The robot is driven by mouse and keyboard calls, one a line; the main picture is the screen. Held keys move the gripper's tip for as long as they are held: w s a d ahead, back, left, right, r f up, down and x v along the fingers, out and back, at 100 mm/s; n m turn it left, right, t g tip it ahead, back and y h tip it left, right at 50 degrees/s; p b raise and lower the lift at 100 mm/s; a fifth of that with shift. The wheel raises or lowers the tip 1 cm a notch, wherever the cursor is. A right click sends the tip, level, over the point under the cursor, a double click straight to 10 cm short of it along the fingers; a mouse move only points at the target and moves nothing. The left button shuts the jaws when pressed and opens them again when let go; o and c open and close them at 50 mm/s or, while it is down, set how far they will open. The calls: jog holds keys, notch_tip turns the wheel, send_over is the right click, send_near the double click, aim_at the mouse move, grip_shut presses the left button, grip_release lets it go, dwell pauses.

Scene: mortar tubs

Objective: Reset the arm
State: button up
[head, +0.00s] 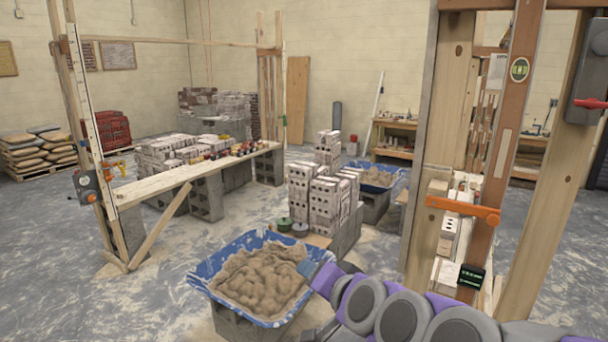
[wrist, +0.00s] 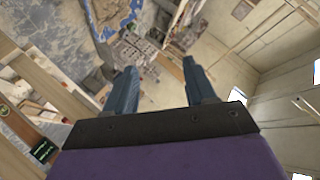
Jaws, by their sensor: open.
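My arm (head: 385,308) reaches in from the lower right of the head view, purple and grey, low and stretched toward the left. My gripper (wrist: 160,66) is open and empty in the wrist view, its two blue-grey fingers apart with nothing between them. In the head view its end is near the right rim of a blue mortar tub (head: 218,290) heaped with sandy mortar (head: 262,275). I cannot tell from this view whether it touches the rim. The tub stands on grey blocks.
A wooden post frame (head: 430,140) with an orange clamp (head: 463,209) stands close on the right. Stacked bricks (head: 325,200) stand behind the tub. A plank bench (head: 200,172) on blocks stands left. A second tub (head: 376,178) is farther back. Floor at left is clear.

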jog(key=s+d+f+n+g+h, duration=0.1)
jog(key=s+d+f+g+h, duration=0.1)
jog(key=s, duration=0.8)
jog(key=s+d+f+n+g+h, duration=0.1)
jog(key=s+d+f+g, duration=0.4)
jog(key=s, duration=0.6)
jog(key=s+d+f+n+g+h, duration=0.2)
jog(key=s+f+g, duration=0.4)
jog(key=s, duration=0.5)
notch_tip(320, 180, down, 2)
jog(key=shift+s+d+f+n+g+h, duration=0.25)
jog(key=shift+d+n+g, duration=0.2)
jog(key=shift+d, duration=0.75)
